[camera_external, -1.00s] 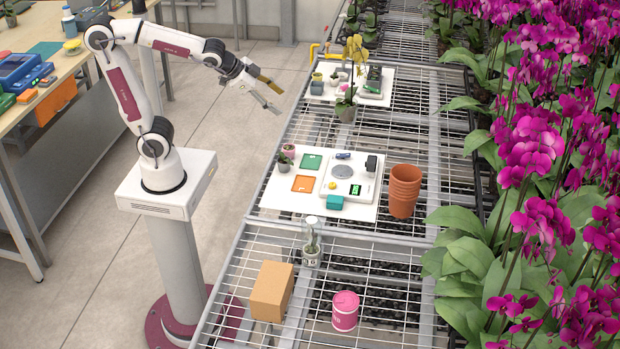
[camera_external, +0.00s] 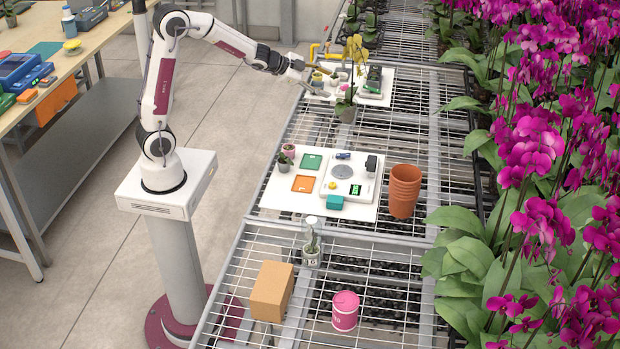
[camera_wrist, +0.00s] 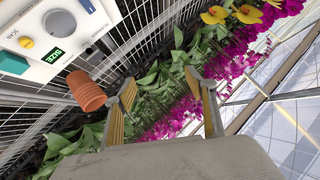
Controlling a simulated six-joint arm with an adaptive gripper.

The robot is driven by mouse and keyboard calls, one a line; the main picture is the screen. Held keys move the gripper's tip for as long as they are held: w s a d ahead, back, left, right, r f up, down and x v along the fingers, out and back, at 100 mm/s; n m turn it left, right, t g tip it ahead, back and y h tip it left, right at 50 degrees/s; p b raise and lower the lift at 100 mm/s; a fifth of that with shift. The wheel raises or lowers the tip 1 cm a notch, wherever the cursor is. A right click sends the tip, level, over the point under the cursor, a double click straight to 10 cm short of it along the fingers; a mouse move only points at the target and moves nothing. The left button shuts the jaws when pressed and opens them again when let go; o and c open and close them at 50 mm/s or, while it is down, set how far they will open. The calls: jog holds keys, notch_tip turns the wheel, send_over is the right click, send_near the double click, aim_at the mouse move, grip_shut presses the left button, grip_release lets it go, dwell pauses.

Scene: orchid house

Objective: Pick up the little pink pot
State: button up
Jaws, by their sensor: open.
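A little pink pot (camera_external: 288,151) with a small plant in it stands at the back left corner of the near white board (camera_external: 285,200), beside a small grey pot (camera_external: 283,166). It is not seen in the wrist view. My gripper (camera_external: 312,80) is well behind and above that pot in the picture, near the left end of the far white board. In the wrist view my gripper (camera_wrist: 163,98) has its two yellow fingers spread apart, with nothing between them.
Stacked terracotta pots (camera_external: 404,190) stand right of the near board; they show in the wrist view (camera_wrist: 87,91) too. A yellow orchid (camera_external: 354,52) rises near my gripper. A cardboard box (camera_external: 272,290) and pink tin (camera_external: 345,311) stand in front. Magenta orchids crowd the right.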

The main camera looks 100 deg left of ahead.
jog(key=a+f+m+t+h, duration=0.1)
jog(key=a+f+m+h, duration=0.1)
jog(key=a+f, duration=0.75)
jog(key=m+t+h, duration=0.1)
jog(key=t+h, duration=0.3)
jog(key=h, duration=0.2)
send_over(274, 151)
jog(key=w+a, duration=0.4)
jog(key=a, duration=0.3)
notch_tip(274, 151, down, 18)
jog(key=shift+f, duration=0.15)
jog(key=s+d+f+n+t+h, duration=0.2)
jog(key=s+d+f, duration=0.2)
jog(key=s+d, duration=0.2)
jog(key=shift+s+d+f, duration=0.25)
jog(key=shift+s+f, duration=0.05)
jog(key=shift+s, duration=0.05)
jog(key=shift+x, duration=1.35)
jog(key=shift+w, duration=0.1)
